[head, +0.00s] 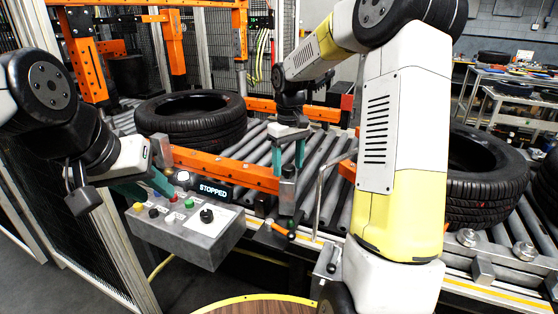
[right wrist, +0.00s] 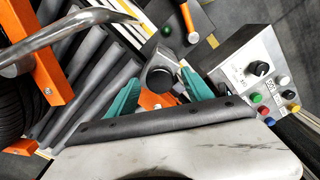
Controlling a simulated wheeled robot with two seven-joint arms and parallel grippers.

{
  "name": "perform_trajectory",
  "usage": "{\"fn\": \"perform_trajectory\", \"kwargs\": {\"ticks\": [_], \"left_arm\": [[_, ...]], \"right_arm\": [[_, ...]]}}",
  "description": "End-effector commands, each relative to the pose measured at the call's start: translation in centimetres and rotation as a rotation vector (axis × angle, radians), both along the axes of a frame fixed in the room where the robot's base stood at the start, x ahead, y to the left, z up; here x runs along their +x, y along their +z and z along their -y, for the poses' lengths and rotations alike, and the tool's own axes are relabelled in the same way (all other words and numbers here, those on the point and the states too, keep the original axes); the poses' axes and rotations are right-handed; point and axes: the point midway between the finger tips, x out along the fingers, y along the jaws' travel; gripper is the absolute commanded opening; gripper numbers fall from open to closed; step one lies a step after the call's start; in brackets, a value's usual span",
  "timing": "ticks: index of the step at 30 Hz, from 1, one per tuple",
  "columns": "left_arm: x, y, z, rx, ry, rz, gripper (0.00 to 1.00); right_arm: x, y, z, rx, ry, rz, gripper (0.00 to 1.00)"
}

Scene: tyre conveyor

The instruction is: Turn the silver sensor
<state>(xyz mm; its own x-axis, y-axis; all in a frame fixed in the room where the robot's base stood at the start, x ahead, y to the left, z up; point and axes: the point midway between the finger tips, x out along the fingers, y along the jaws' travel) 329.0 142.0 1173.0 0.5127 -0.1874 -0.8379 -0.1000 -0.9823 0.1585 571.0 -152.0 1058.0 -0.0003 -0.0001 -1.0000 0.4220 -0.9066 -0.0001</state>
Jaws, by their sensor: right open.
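The silver sensor (head: 288,188) is a small upright grey cylinder on a bracket at the conveyor's near edge. My right gripper (head: 287,160) is above it, pointing down, with its teal fingers apart and the sensor's top between or just below them. In the right wrist view the sensor's round dark-grey head (right wrist: 158,77) lies between the two teal fingers, with space visible on either side. Whether a finger touches it I cannot tell. My left gripper (head: 145,188) is at the left end of the control box, its teal fingers apart, and nothing is seen held in it.
The grey control box (head: 190,242) has coloured buttons, a black knob and a display reading "STOPPED". A tyre (head: 190,120) lies on the rollers behind, and another (head: 482,180) at the right. An orange rail (head: 225,168) and a bent metal bar (head: 320,190) flank the sensor.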

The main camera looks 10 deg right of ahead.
Motion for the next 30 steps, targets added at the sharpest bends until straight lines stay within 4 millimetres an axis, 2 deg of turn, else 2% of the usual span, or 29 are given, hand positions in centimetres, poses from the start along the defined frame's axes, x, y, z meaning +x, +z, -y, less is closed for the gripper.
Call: {"fn": "perform_trajectory", "kwargs": {"ticks": [8, 11, 15, 18, 30], "left_arm": [[0.0, 0.0, 0.0, 0.0, 0.0, 0.0, 0.36], [0.0, 0.0, 0.0, 0.0, 0.0, 0.0, 0.36], [0.0, 0.0, 0.0, 0.0, 0.0, 0.0, 0.36], [0.0, 0.0, 0.0, 0.0, 0.0, 0.0, 0.36], [0.0, 0.0, 0.0, 0.0, 0.0, 0.0, 0.36]], "right_arm": [[-0.01, -0.27, 0.0, 0.0, 0.0, 0.0, 0.59], [-0.01, -0.26, 0.0, 0.0, 0.0, 0.0, 0.44], [-0.02, -0.25, -0.01, 0.0, 0.0, 0.0, 0.16], [-0.01, -0.24, 0.0, 0.0, 0.0, 0.0, 0.0], [-0.02, -0.22, -0.02, 0.0, -0.124, 0.0, 0.0]]}}
